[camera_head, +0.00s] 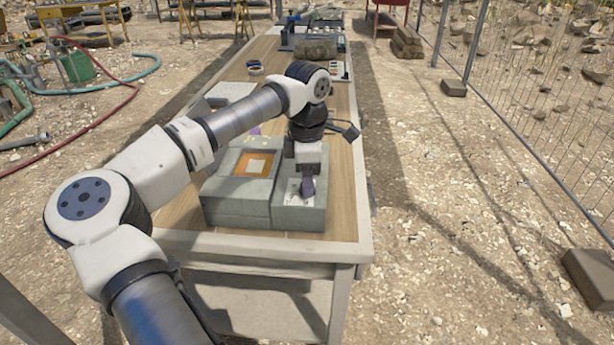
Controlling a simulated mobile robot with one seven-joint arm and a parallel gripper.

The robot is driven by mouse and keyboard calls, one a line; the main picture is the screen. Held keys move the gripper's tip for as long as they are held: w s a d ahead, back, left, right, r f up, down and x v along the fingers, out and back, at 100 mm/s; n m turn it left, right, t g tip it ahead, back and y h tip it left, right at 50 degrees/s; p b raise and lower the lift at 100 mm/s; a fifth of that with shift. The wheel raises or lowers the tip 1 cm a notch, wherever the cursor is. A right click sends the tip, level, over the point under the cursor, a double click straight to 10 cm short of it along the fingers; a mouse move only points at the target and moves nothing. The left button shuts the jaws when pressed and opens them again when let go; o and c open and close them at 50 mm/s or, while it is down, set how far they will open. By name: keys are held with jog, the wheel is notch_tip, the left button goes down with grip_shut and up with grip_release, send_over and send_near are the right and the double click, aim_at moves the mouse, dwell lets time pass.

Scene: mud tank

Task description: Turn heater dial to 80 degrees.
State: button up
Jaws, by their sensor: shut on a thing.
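The heater unit (235,207) is a grey-green box on the near end of the wooden table. Its left part has a recess with an orange frame (243,164) and a pale piece in the middle. Its right part carries a light label panel (293,191) where the dial sits. My gripper (307,191) points down over this panel from above, its jaws shut on the heater dial. The dial is mostly hidden by the jaws, and its marks and setting are too small to read.
The table (348,215) runs away from me. A pale block (230,92), a dark ring (255,68) and a stone-like block (316,48) stand farther back. A wire fence (540,110) is at the right. The table's near right edge is clear.

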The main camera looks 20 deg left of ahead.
jog(key=m, duration=0.5)
jog(key=shift+m, duration=0.3)
jog(key=m, duration=0.4)
jog(key=shift+m+p, duration=0.3)
jog(key=o, duration=1)
notch_tip(320, 180, up, 14)
jog(key=shift+f+b, duration=0.1)
jog(key=shift+b, duration=0.35)
